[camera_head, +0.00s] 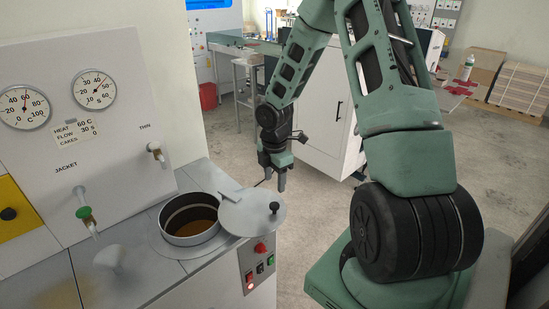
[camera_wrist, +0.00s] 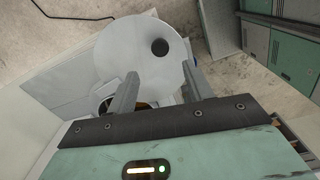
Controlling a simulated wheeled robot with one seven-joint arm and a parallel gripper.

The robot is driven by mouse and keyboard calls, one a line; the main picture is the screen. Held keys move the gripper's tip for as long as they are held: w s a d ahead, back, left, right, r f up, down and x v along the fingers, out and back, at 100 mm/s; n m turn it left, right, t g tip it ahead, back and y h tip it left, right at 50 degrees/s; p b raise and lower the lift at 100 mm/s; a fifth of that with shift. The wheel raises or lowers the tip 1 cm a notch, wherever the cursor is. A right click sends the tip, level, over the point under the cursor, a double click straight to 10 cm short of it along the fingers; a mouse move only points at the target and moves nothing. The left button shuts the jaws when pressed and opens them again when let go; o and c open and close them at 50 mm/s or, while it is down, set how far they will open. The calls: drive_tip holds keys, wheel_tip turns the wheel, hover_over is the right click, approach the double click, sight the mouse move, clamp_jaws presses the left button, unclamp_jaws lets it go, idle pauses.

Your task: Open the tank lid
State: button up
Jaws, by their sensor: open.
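The tank (camera_head: 190,220) is a round opening with a metal rim in the machine's top, with brown liquid inside. Its grey disc lid (camera_head: 251,214) with a black knob (camera_head: 274,208) lies swung to the right, leaving most of the opening uncovered. In the wrist view the lid (camera_wrist: 140,55) and knob (camera_wrist: 159,47) show beyond the fingertips, and part of the dark opening shows between the fingers.
The machine's back panel (camera_head: 85,110) carries two gauges and taps above the left top. A control box with red and green buttons (camera_head: 258,268) is below the lid. A white cabinet (camera_head: 325,110) stands behind my arm.

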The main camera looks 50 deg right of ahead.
wheel_tip(320, 180, up, 8)
idle(0.8)
drive_tip(key=s+a+m+b, duration=0.2)
drive_tip(key=a, duration=0.8)
drive_tip(key=s+a+m+b, duration=0.1)
drive_tip(key=s+a+b, duration=0.15)
drive_tip(key=a, duration=0.85)
drive_tip(key=s+a+m+b, duration=0.3)
drive_tip(key=s+a+m, duration=0.1)
drive_tip(key=s+a, duration=0.9)
drive_tip(key=s, duration=0.3)
drive_tip(key=shift+s+m+y+b, duration=0.15)
drive_tip(key=shift+m+y+b, duration=0.15)
drive_tip(key=shift+m, duration=0.1)
